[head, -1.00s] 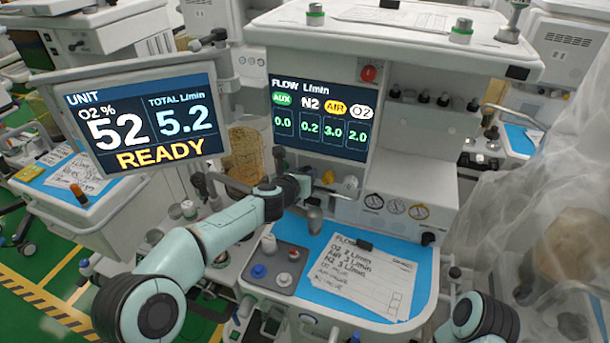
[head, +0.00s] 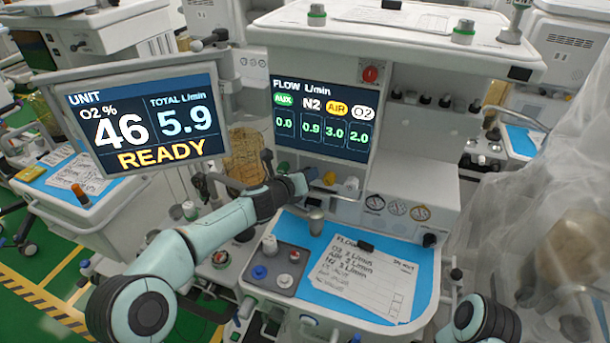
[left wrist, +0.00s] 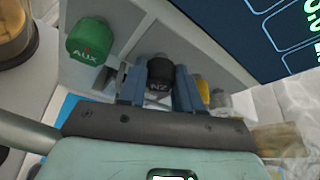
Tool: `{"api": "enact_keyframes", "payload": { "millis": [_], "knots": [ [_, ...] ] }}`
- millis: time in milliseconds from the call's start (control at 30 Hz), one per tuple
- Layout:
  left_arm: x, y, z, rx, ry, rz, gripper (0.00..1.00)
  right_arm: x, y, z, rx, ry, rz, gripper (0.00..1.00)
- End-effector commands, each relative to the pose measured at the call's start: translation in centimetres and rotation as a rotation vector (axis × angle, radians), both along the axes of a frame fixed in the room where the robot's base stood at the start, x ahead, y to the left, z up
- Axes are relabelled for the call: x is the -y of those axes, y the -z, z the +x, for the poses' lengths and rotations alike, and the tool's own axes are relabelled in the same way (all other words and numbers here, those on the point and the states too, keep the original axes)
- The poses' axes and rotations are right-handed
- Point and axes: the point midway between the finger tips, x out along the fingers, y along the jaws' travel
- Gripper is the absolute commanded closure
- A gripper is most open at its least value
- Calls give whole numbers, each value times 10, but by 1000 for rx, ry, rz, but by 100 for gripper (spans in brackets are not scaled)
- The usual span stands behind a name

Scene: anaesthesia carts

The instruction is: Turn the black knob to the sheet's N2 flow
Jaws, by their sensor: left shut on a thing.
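The black knob (left wrist: 160,70), marked N2, sits between the blue fingers of my left gripper (left wrist: 158,92) in the left wrist view. The gripper is shut on it. In the head view my left gripper (head: 304,180) reaches the panel below the flow display and hides the knob. The flow display (head: 320,117) reads N2 0.9, AIR 3.0, O2 2.0 and AUX 0.0. The sheet (head: 362,280) lies on the blue work surface with handwritten O2, AIR and N2 lines; its figures are too blurred to read surely. My right gripper is out of view.
The green AUX knob (left wrist: 90,42) is left of the black knob. A yellow knob (left wrist: 203,92) and a pale grey knob (left wrist: 221,98) are close on its right. The unit screen (head: 138,121) reads O2 46%, total 5.9, READY. Clear plastic sheeting (head: 540,200) hangs at right.

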Motion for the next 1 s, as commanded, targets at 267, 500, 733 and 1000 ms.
{"api": "enact_keyframes", "payload": {
  "millis": [267,500,733,1000],
  "knots": [
    [0,-1,0,1,0,1,56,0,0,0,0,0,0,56],
    [-4,-3,-5,3,-2,0,56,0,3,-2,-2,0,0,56],
    [-22,-15,-38,4,-3,2,56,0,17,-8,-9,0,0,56],
    [-47,-36,-85,3,-2,3,56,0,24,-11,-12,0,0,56]
  ]
}}
